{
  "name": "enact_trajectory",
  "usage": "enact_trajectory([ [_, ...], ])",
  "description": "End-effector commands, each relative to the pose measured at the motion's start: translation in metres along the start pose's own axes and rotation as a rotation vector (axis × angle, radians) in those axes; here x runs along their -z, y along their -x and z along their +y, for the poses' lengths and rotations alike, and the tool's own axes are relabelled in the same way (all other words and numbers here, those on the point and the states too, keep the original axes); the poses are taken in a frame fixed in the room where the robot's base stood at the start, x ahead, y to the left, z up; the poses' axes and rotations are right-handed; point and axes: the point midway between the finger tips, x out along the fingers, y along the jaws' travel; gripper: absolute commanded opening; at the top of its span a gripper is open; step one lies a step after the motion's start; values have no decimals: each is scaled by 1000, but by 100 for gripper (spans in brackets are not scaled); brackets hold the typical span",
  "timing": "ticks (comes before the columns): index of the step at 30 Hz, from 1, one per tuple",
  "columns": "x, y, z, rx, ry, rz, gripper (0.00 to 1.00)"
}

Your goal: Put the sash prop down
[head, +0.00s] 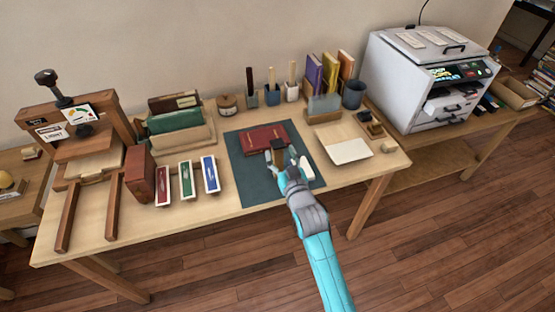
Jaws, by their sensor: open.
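My gripper (283,158) is open over the dark green mat (250,184), at the front edge of a dark red book (264,138). A small brown and black piece (278,154) shows between or just beyond the fingers. It may be the sash prop, but it is too small and too covered to be sure. I cannot tell whether it touches the fingers, the book or the mat. A small white object (306,168) lies just right of my gripper on the mat.
A wooden press (75,140) stands at the table's left, with red, green and blue boxes (187,180) beside it. A cream sheet (346,151) lies right of the mat. A large grey machine (420,80) stands further right. The mat's front left is bare.

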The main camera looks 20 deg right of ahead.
Motion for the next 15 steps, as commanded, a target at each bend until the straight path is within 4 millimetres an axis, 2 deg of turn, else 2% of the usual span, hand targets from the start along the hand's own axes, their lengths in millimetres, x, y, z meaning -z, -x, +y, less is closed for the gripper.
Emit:
enact_trajectory([
  [6, -2, -29, 0, 0, 0, 0, 62],
  [15, -2, -37, 0, 0, 0, 0, 62],
])
